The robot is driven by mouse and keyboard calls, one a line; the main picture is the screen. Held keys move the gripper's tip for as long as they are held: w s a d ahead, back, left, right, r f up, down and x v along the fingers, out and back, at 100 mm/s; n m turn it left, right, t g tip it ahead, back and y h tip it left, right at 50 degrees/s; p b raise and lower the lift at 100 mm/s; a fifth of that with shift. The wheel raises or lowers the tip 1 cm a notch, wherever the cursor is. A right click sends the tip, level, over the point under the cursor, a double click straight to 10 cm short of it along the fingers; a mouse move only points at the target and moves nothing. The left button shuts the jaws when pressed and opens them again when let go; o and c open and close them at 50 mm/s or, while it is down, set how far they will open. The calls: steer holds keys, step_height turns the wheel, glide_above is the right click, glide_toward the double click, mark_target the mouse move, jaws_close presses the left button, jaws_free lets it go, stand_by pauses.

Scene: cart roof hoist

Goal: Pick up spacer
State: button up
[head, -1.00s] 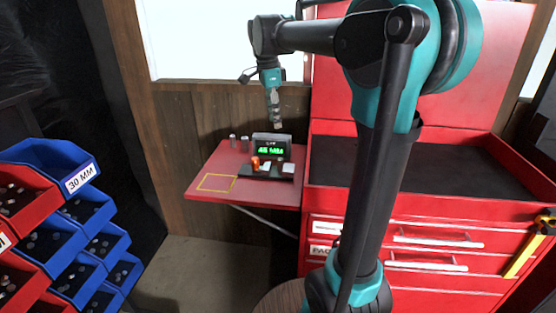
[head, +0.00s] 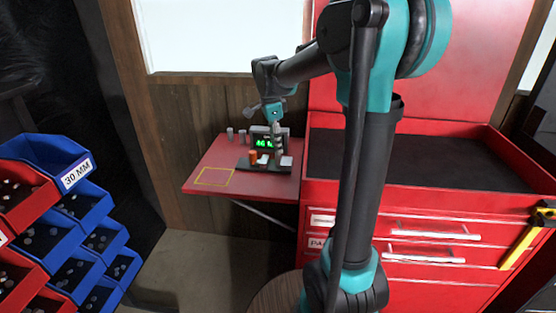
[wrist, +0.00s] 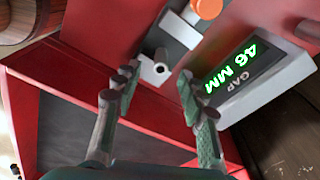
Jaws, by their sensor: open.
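My gripper (wrist: 155,82) is open and empty, with one finger to each side of that cylinder's line. In the head view, my gripper (head: 278,152) points down in front of the gap display (head: 258,132), low over the dark tray (head: 246,166). The display also shows in the wrist view (wrist: 262,85), reading 46 MM. Whether the fingers touch the cylinder I cannot tell.
An orange cylinder (head: 253,156) and a white block (head: 287,161) sit on the tray. Two grey cylinders (head: 242,135) stand at the red shelf's back left. A yellow outlined square (head: 215,177) is empty. A red tool chest (head: 420,185) stands right, labelled bins (head: 75,180) left.

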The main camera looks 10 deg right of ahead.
mark_target(278, 159)
steer(key=shift+w+d+f, duration=0.1)
steer(key=shift+d+f, duration=0.05)
steer(key=shift+f, duration=0.95)
steer(key=shift+d+f, duration=0.15)
steer(key=shift+f, duration=0.95)
jaws_close()
